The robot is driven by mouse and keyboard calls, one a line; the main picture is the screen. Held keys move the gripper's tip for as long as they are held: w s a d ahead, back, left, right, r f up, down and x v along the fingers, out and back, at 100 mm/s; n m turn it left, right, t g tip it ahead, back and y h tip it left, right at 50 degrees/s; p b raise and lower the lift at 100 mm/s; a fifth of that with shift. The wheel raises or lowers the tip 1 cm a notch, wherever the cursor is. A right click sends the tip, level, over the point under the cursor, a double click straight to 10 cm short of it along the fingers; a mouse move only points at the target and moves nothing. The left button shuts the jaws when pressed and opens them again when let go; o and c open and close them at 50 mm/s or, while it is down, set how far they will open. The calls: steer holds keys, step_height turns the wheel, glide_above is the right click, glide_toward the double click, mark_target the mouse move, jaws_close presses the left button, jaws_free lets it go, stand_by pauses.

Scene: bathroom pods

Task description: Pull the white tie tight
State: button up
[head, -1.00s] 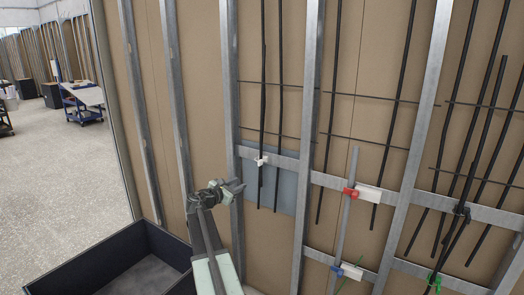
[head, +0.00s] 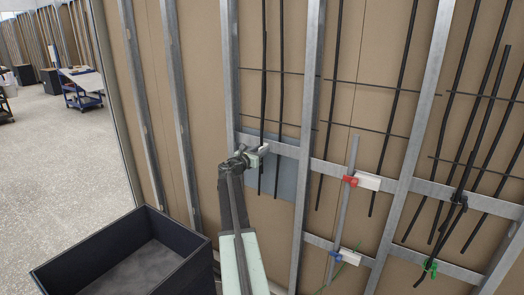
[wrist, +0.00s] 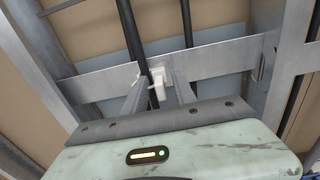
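The white tie (wrist: 158,84) is on the metal crossbar by a black cable (wrist: 131,32) in the wrist view. Its white head and a short tail face me; whether it fits closely around the cable cannot be told. My gripper (wrist: 158,74) has its two fingers apart, one on each side of the white tie. No finger is clearly touching it. In the head view my gripper (head: 259,153) is at the crossbar and largely hides the tie.
A second black cable (wrist: 187,22) hangs to the right. Metal studs (head: 308,130) stand on both sides. A red clip (head: 350,181), a blue clip (head: 334,253) and a green tie (head: 430,266) are farther right. An open dark bin (head: 105,255) stands at lower left.

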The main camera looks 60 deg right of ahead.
jaws_close()
stand_by(1.4)
